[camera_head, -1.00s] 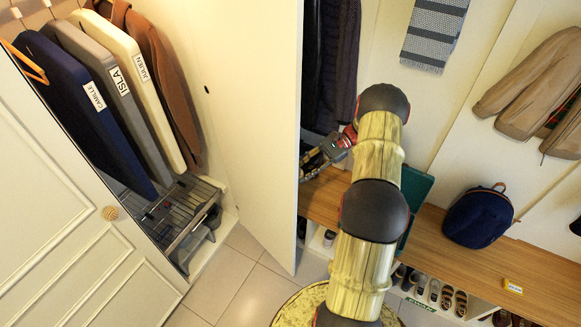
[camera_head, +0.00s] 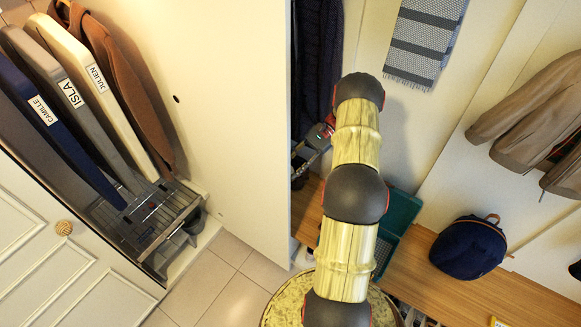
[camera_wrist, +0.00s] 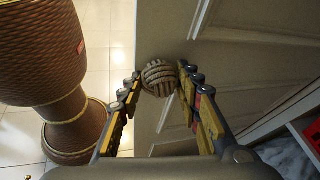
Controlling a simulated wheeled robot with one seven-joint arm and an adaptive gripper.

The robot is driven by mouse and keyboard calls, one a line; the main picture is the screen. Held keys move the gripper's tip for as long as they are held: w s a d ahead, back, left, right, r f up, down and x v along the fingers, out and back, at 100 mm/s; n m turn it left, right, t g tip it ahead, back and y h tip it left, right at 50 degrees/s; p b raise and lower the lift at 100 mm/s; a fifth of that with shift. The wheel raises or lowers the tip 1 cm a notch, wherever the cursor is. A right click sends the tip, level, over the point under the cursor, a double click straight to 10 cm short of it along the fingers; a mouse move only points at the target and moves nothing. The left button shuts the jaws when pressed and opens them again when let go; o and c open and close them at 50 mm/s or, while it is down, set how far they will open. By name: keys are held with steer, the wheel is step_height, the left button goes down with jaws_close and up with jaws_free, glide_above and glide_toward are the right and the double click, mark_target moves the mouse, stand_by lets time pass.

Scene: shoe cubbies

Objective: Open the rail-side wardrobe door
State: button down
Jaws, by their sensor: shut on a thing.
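The open wardrobe door (camera_head: 235,120) stands swung out in the head view, its plain inner face toward me. My gripper (camera_head: 298,165) is at the far side of this door, partly hidden by its edge. In the wrist view, my gripper (camera_wrist: 158,88) has its two fingers on either side of a round woven knob (camera_wrist: 160,72) on the door's panelled outer face (camera_wrist: 235,65), shut on it. The wardrobe's other door (camera_head: 60,270), panelled with a similar knob (camera_head: 64,228), is at the lower left. Labelled garments (camera_head: 75,95) hang between the doors.
A pull-out wire rack (camera_head: 165,220) sits low in the wardrobe. A bench (camera_head: 430,285) with a navy backpack (camera_head: 468,247) runs along the right. A woven brown stool-like object (camera_wrist: 45,60) stands left in the wrist view.

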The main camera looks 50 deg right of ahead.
stand_by(0.3)
steer(key=c, duration=1.5)
jaws_free()
steer(key=shift+c, duration=0.2)
steer(key=v, duration=1.2)
steer(key=shift+s+f, duration=0.1)
